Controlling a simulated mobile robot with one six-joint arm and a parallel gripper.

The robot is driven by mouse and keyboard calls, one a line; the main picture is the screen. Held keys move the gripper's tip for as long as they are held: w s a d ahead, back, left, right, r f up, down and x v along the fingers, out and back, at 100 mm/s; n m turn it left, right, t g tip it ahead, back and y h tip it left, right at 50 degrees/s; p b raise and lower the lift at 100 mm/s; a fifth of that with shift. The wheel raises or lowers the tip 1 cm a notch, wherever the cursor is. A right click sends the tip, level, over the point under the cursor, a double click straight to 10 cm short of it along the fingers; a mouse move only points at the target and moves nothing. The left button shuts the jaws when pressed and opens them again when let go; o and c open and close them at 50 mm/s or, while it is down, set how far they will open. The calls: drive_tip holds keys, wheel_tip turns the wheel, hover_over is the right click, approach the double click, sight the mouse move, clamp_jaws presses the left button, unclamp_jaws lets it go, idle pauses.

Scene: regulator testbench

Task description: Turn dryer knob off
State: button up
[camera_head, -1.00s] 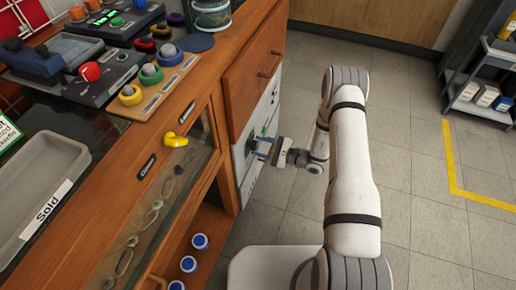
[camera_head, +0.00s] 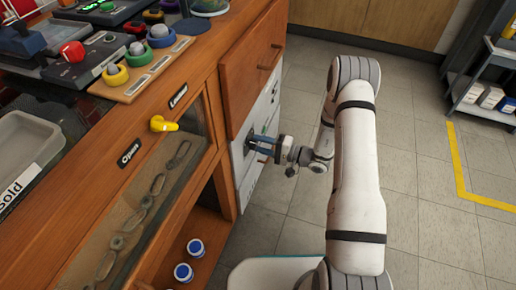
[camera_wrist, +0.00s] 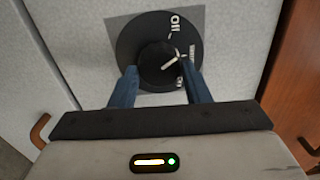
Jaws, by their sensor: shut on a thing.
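The dryer knob (camera_wrist: 158,66) is a dark round knob on a black dial plate (camera_wrist: 128,45) with white lettering, including "off" at its top. A white pointer line on the knob points up and right in the wrist view, to the right of "off". My gripper (camera_wrist: 160,72) has its two blue fingers on either side of the knob and is shut on it. In the head view my gripper (camera_head: 263,143) reaches leftward to the white dryer front (camera_head: 242,170). There the fingers largely hide the knob.
A wooden counter edge (camera_head: 200,50) and drawer (camera_head: 250,70) are above and beside the dryer. A yellow handle (camera_head: 163,124) sticks out from the glass-fronted cabinet. Blue-capped jars (camera_head: 184,271) stand on a low shelf. Tiled floor (camera_head: 420,190) is open on the right.

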drive_tip(key=n+b, duration=0.5)
drive_tip(key=shift+d+n, duration=0.1)
drive_tip(key=shift+n, duration=0.2)
idle(0.4)
drive_tip(key=o, duration=1)
drive_tip(key=p+v, duration=0.2)
drive_tip(key=v, duration=0.5)
drive_tip(key=shift+s+d, duration=0.15)
drive_tip(key=shift+d, duration=0.15)
